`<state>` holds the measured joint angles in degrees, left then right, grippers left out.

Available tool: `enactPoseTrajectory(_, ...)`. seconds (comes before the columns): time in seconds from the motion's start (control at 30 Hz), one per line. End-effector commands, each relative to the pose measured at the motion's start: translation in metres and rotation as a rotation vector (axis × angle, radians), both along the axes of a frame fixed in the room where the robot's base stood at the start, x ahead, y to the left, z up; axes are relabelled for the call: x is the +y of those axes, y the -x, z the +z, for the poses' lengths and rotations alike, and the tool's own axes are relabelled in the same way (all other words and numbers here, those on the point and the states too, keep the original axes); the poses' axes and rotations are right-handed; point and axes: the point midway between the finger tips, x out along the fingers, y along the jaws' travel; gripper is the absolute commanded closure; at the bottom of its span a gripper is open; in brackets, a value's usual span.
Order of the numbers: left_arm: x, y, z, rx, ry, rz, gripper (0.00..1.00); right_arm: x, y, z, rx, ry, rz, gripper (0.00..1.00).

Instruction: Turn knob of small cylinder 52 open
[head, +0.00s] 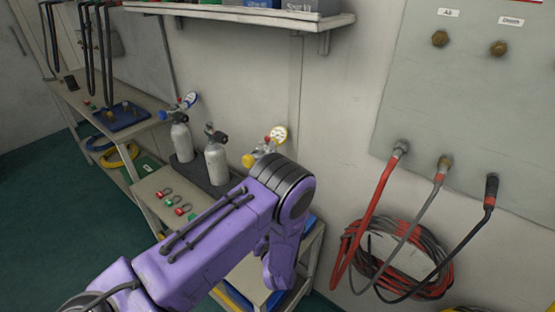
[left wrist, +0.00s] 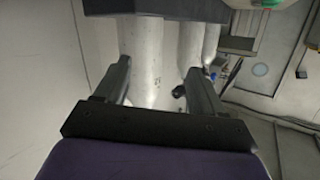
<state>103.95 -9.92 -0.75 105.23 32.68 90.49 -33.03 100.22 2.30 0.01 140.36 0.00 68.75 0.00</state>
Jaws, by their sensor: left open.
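Several small pale cylinders stand in a row on the bench; I cannot read any number on them. In the head view the left cylinder (head: 181,142) has a blue gauge, and the middle cylinder (head: 216,163) has a dark knob. The third shows only its yellow-rimmed gauge, red part and yellow knob (head: 248,160); my purple left arm hides its body. My left gripper (left wrist: 157,70) is open in the left wrist view. A pale cylinder (left wrist: 140,45) shows between its fingers; contact is not clear. In the head view the gripper is hidden. My right gripper is not in view.
The cylinders stand on a dark base beside red and green tagged shackles (head: 168,192). A shelf (head: 240,14) overhangs the bench. A grey wall panel (head: 470,110) with hoses and a hose coil (head: 440,270) is at the right. A blue tray (head: 120,118) lies far left.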

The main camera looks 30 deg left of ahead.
Motion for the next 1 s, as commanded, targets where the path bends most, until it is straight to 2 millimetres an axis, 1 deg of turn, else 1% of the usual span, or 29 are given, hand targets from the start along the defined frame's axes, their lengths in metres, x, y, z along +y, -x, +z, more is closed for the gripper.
enactPoseTrajectory(0.03,-0.009,-0.035,0.037,-0.115,-0.067,0.065,0.31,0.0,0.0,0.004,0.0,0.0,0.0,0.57)
enactPoseTrajectory(0.07,-0.014,-0.05,0.057,-0.172,-0.101,0.12,0.31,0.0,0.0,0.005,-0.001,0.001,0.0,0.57)
enactPoseTrajectory(0.1,-0.024,-0.066,0.083,-0.239,-0.134,0.199,0.31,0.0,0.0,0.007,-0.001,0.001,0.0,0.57)
enactPoseTrajectory(0.17,-0.041,-0.082,0.116,-0.316,-0.15,0.321,0.31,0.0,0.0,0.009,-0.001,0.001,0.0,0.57)
enactPoseTrajectory(0.2,-0.054,-0.088,0.133,-0.349,-0.142,0.396,0.31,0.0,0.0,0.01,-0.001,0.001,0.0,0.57)
enactPoseTrajectory(0.3,-0.079,-0.094,0.158,-0.379,-0.102,0.528,0.31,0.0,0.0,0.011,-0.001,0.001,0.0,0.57)
enactPoseTrajectory(0.4,-0.089,-0.095,0.167,-0.381,-0.074,0.588,0.31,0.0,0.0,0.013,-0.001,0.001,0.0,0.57)
enactPoseTrajectory(0.47,-0.085,-0.095,0.169,-0.378,-0.072,0.598,0.31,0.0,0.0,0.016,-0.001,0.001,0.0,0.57)
enactPoseTrajectory(0.57,-0.067,-0.097,0.172,-0.377,-0.074,0.599,0.31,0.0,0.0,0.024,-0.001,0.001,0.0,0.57)
enactPoseTrajectory(0.7,-0.035,-0.101,0.172,-0.377,-0.073,0.597,0.31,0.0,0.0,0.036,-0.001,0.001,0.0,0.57)
enactPoseTrajectory(0.8,-0.014,-0.103,0.171,-0.377,-0.073,0.595,0.31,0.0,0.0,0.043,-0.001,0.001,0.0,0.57)
enactPoseTrajectory(0.9,0.002,-0.105,0.17,-0.376,-0.071,0.598,0.31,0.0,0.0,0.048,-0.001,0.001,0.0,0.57)
enactPoseTrajectory(1.0,0.01,-0.107,0.169,-0.379,-0.07,0.595,0.31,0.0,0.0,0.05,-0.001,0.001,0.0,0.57)
